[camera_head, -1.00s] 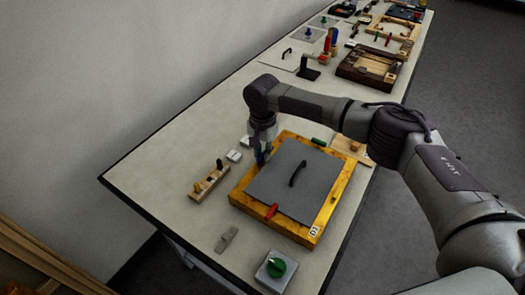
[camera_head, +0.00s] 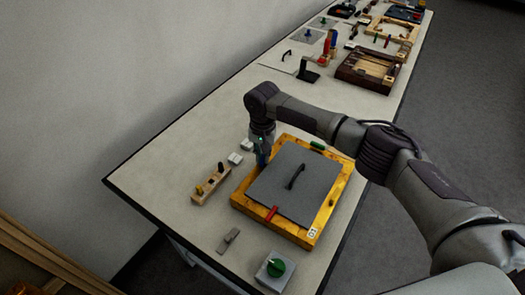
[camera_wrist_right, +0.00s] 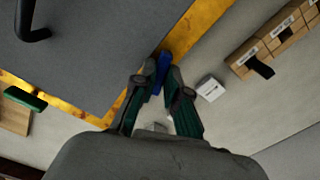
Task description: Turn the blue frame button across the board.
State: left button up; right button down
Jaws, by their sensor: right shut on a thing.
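The yellow frame (camera_head: 322,213) lies on the long table with a grey board (camera_head: 278,190) set in it; the board has a black handle (camera_head: 297,176). My right gripper (camera_wrist_right: 161,72) is shut on the blue frame button (camera_wrist_right: 162,68) at the frame's edge; the fingers stand on both sides of it. The button lies at a slant to the frame's edge; the fingers hide part of it, and I cannot tell how far it reaches over the board. A red button (camera_head: 271,214) and a green button (camera_head: 318,145) sit on other sides of the frame. My left gripper is not in view.
A wooden block with pegs (camera_head: 211,186) and small white blocks (camera_head: 235,158) stand left of the frame. Several other boards fill the table's far end.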

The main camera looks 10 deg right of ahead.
aim_at(263, 158)
jog(key=n+p, duration=0.1)
jog(key=n, duration=0.1)
jog(key=shift+r+n, duration=0.1)
jog(key=shift+n, duration=0.3)
jog(key=n+p, duration=0.1)
jog(key=n, duration=0.2)
jog(key=shift+n, duration=0.3)
jog(key=n, duration=0.3)
jog(key=shift+n+p, duration=0.3)
jog(key=shift+p, duration=0.1)
jog(key=shift+n, duration=1.6)
jog(key=shift+w+n, duration=0.1)
jog(key=shift+n, duration=0.2)
jog(key=c, duration=1.2)
grip_release()
notch_tip(263, 158, up, 12)
